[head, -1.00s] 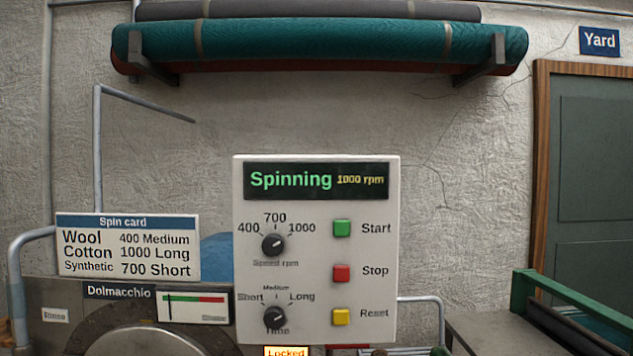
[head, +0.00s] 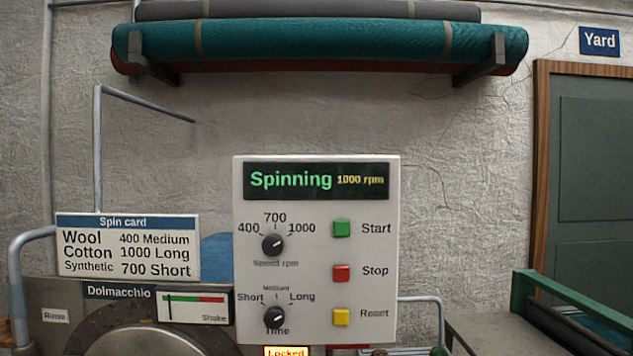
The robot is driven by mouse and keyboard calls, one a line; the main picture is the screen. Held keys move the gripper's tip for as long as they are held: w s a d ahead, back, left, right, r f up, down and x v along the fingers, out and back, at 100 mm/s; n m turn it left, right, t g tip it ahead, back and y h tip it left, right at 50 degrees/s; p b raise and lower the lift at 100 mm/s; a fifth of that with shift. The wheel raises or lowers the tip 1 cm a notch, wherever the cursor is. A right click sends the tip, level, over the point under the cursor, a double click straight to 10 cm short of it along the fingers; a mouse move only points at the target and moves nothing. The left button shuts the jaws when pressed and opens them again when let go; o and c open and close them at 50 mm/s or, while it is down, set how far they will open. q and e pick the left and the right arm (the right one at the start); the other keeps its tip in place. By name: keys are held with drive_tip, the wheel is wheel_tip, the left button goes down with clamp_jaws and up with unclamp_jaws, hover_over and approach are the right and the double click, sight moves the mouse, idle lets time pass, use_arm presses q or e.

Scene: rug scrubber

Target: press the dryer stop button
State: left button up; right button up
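The dryer's control panel (head: 316,212) stands upright and pale in the middle of the head view. Its display (head: 316,181) reads "Spinning 1000 rpm". The red Stop button (head: 341,273) is in the right column, between the green Start button (head: 341,229) and the yellow Reset button (head: 341,317). The speed knob (head: 273,244) points toward 1000 and the time knob (head: 275,317) points toward Long. An orange "Locked" light (head: 286,351) is lit below the panel. Neither of my grippers is in view.
A spin card (head: 128,247) and a shake gauge (head: 194,307) are left of the panel. Grey pipes (head: 98,150) run at the left. Rolled rugs (head: 320,42) rest on wall brackets above. A green-framed roller stand (head: 575,310) is at the lower right, near a door (head: 595,180).

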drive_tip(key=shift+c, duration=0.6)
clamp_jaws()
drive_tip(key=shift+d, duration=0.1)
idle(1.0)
